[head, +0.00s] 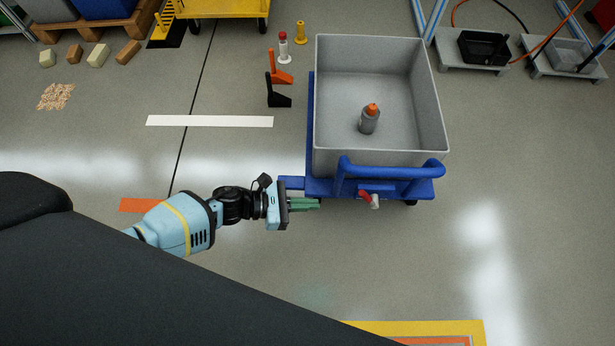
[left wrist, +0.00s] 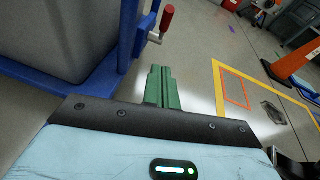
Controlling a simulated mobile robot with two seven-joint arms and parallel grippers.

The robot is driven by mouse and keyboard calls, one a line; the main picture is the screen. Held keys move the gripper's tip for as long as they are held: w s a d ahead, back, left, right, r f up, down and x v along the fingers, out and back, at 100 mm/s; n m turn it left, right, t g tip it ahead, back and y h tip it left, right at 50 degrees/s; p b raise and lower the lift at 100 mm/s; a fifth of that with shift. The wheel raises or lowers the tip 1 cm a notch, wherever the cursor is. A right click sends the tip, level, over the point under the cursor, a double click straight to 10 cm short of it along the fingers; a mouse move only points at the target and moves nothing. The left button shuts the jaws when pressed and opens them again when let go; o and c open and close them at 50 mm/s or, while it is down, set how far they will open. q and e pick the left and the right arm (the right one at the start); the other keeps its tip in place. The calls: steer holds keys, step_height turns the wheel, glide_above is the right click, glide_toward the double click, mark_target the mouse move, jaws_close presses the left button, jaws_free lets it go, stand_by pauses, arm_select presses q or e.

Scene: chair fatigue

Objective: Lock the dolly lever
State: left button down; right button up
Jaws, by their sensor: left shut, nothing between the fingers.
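The blue dolly (head: 318,186) carries a grey bin (head: 335,150). Its lever has a red handle (head: 366,196) and stands at the dolly's near side, below the blue push bar (head: 395,172). In the left wrist view the red lever handle (left wrist: 167,17) shows upright at the top, beside the blue frame (left wrist: 127,35). My left gripper (head: 318,204), with green fingers, is shut and empty to the left of the lever, apart from it. The closed fingers (left wrist: 161,72) also show in the left wrist view. My right gripper is out of view.
A grey bottle with an orange cap (head: 369,120) stands in the bin. Yellow and orange floor marking (head: 440,332) lies in front. Several small items, including an orange-and-black pair of stands (head: 278,98), are left of the dolly. The floor right of the dolly is clear.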

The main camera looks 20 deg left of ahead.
mark_target(367, 199)
arm_select(q)
steer(key=w+d+b, duration=0.2)
steer(key=w+d, duration=0.2)
steer(key=d, duration=0.5)
steer(key=shift+w, duration=0.35)
steer(key=shift+r, duration=0.1)
steer(key=shift+s, duration=0.1)
